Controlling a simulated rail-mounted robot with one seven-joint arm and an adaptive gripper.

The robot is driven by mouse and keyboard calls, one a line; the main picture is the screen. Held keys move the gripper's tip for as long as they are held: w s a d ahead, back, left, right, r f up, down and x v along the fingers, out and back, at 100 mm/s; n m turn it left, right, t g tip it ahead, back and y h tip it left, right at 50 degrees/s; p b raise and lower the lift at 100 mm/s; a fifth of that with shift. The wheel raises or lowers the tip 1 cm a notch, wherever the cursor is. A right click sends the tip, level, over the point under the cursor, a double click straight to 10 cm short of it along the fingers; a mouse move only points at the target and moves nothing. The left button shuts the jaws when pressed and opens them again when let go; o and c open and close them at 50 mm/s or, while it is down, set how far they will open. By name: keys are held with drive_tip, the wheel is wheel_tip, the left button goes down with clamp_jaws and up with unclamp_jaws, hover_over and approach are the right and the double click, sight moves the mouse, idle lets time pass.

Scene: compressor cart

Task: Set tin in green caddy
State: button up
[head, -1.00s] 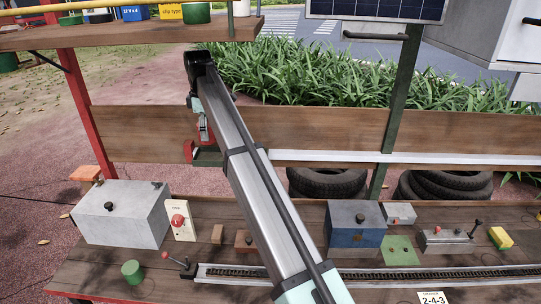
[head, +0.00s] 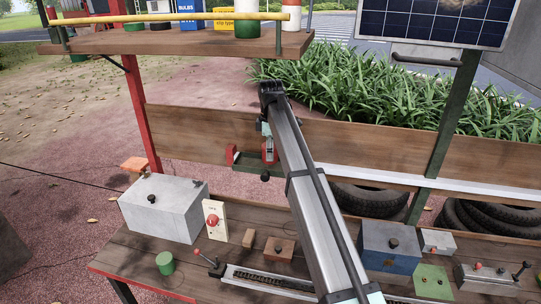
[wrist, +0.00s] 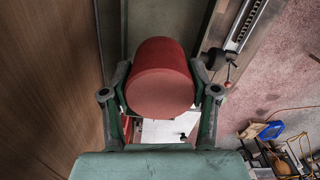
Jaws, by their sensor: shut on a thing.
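My gripper (wrist: 160,110) is shut on a red cylindrical tin (wrist: 160,88); its round end faces the wrist camera. In the head view my gripper (head: 266,135) hangs at the arm's far end, by the wooden back board, with the red tin (head: 269,152) small below it. A dark green holder (head: 252,165), apparently the green caddy, sits against the board beneath the tin, with another red part at its left. A grey-green surface lies behind the tin in the wrist view. I cannot tell whether the tin touches the holder.
The wooden back board (head: 370,150) runs close beside my gripper. An upper shelf (head: 180,40) with tins and a yellow rail is above left. On the bench below stand a grey box (head: 163,210), a green cylinder (head: 165,263) and a blue-grey box (head: 390,247).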

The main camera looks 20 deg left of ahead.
drive_tip(key=shift+f+p, duration=0.35)
drive_tip(key=shift+f, duration=1)
drive_tip(key=shift+f, duration=0.15)
drive_tip(key=o, duration=1.3)
wheel_tip(320, 180, up, 12)
drive_tip(key=b, duration=0.3)
drive_tip(key=shift+r, duration=0.2)
